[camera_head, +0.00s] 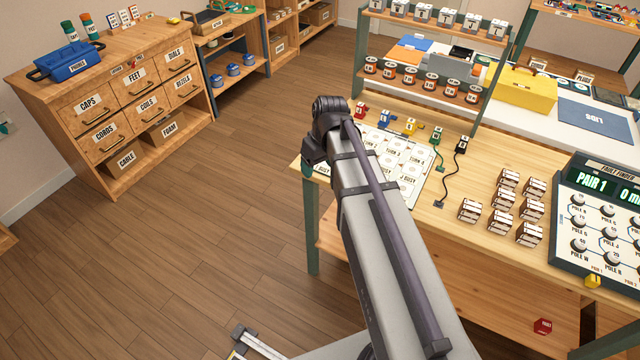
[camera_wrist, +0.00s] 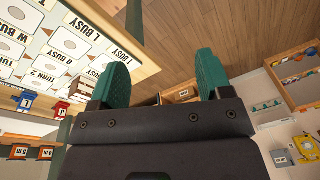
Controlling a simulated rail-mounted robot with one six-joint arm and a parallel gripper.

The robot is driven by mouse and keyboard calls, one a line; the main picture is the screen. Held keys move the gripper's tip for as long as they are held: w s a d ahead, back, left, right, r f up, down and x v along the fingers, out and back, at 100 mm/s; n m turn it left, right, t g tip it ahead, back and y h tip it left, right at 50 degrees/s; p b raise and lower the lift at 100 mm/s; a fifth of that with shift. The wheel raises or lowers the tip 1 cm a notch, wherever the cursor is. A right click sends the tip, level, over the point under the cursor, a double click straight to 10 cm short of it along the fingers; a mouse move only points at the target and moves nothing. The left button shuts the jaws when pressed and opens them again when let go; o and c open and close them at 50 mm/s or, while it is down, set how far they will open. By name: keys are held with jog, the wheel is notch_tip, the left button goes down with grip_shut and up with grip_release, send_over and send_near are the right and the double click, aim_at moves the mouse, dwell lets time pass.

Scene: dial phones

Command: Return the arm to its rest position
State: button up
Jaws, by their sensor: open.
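My arm (camera_head: 375,220) reaches from the bottom of the head view up to the workbench's left end. Its wrist (camera_head: 330,118) is bent down over the left edge of the labelled card (camera_head: 402,165). The fingers are mostly hidden there behind the arm. In the wrist view my gripper (camera_wrist: 158,70) shows two green fingers set wide apart. Nothing is seen held between them; floor and distant furniture show through the gap. The card also shows in the wrist view (camera_wrist: 62,42), at upper left, beside the fingers.
Coloured plugs, including a yellow one (camera_head: 410,126) and a black one (camera_head: 462,145), stand behind the card. Several brown blocks (camera_head: 502,221) and the fault finder (camera_head: 600,225) are to the right. A drawer cabinet (camera_head: 122,122) stands at left. Floor (camera_head: 170,260) between is clear.

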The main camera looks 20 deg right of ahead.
jog(key=s+a+m+g+h, duration=0.1)
jog(key=s+a+m, duration=0.2)
jog(key=s, duration=0.9)
jog(key=a, duration=0.3)
jog(key=shift+s, duration=0.25)
